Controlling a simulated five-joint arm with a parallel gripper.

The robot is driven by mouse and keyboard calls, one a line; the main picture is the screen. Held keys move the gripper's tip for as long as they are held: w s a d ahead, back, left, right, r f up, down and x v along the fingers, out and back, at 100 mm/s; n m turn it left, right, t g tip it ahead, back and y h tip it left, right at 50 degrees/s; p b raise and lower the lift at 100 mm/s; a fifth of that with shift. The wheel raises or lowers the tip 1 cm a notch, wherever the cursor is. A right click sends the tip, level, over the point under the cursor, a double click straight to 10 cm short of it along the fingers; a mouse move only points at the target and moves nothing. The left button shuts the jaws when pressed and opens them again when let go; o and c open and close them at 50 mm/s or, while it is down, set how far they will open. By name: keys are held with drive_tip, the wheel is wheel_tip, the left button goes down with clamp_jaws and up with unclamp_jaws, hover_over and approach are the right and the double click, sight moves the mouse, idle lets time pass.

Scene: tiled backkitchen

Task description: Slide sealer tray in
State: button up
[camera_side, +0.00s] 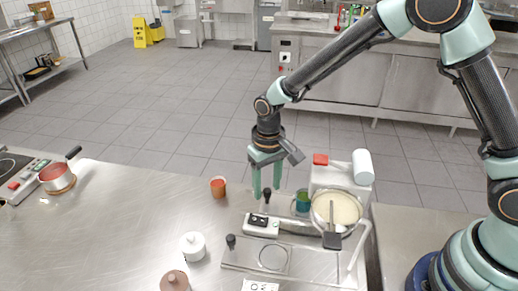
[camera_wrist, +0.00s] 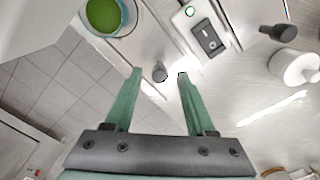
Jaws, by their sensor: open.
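The sealer (camera_side: 262,224) stands on the steel counter, with a black switch on its white panel; the panel also shows in the wrist view (camera_wrist: 205,38). Its flat metal tray (camera_side: 240,263) has a round opening, with a black knob (camera_side: 231,241) at its left end. The knob appears at the upper right of the wrist view (camera_wrist: 278,32). My gripper (camera_side: 266,190) is open, pointing down over the back of the sealer. In the wrist view, a dark upright knob (camera_wrist: 160,72) shows between my fingertips (camera_wrist: 159,74); contact cannot be told. The tray's exact seating is unclear.

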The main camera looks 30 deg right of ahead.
wheel_tip(320, 180, up, 12)
idle(0.4)
drive_tip(key=shift+f, duration=0.1)
drive_tip(key=shift+w, duration=0.1)
drive_tip(key=c, duration=0.7)
drive_tip(key=shift+w+a, duration=0.15)
drive_tip(key=shift+w, duration=0.2)
clamp_jaws()
drive_tip(key=w+a+f+n+g+h, duration=0.1)
drive_tip(key=w+a+f+n+g, duration=0.1)
drive_tip(key=w, duration=0.6)
drive_tip(key=shift+a+f+n+g, duration=0.15)
drive_tip(key=shift+a+n+g, duration=0.15)
drive_tip(key=shift+n, duration=0.5)
